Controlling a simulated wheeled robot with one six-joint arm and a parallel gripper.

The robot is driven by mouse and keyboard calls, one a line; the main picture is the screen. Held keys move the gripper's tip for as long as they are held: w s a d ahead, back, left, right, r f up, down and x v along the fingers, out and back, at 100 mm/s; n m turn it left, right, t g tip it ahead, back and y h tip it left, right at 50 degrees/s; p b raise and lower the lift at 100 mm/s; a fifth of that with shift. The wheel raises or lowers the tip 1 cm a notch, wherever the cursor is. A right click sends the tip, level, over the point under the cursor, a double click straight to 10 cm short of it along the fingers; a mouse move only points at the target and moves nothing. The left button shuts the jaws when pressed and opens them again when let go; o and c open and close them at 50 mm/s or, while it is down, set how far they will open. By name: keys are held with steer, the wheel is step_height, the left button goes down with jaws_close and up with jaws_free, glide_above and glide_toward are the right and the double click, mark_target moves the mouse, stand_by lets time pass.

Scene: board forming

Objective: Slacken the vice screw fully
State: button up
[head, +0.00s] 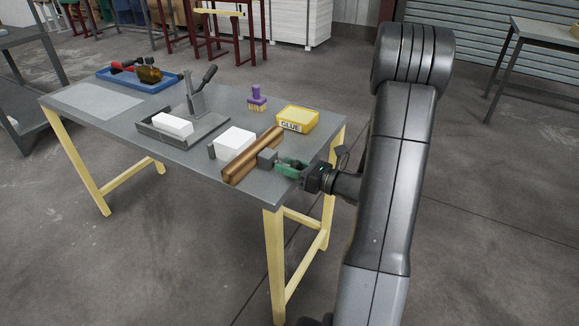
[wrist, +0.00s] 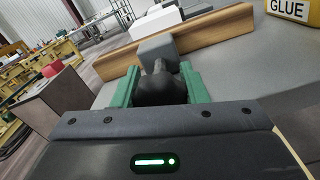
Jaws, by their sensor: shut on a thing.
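The vice stands at the near right end of the grey table, with a long brown wooden jaw (head: 254,155) and a grey block (head: 267,158) on its near side. The wrist view shows the wooden jaw (wrist: 205,32) and grey block (wrist: 158,48) straight ahead. A dark screw knob (wrist: 160,88) sticks out of the block towards me. My gripper (head: 291,166) has green fingers, one on each side of the knob; it also shows in the wrist view (wrist: 161,86). It is shut on the knob. The screw's thread is hidden.
A white block (head: 234,143) sits beyond the wooden jaw. A yellow glue box (head: 297,119), a purple-handled brush (head: 257,98), a grey tray with a lever press (head: 187,130) and a blue tray (head: 128,80) stand on the table (head: 120,126).

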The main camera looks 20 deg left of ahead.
steer(key=shift+f+n+b, duration=0.1)
steer(key=shift+n+b, duration=0.2)
steer(key=shift+b, duration=0.05)
steer(key=shift+n+b, duration=0.85)
steer(key=shift+n, duration=0.05)
steer(key=shift+n+b, duration=1.35)
steer(key=shift+n, duration=0.25)
steer(key=o, duration=0.7)
steer(key=s+d+p, duration=0.1)
steer(key=d, duration=1.2)
steer(key=shift+d, duration=0.4)
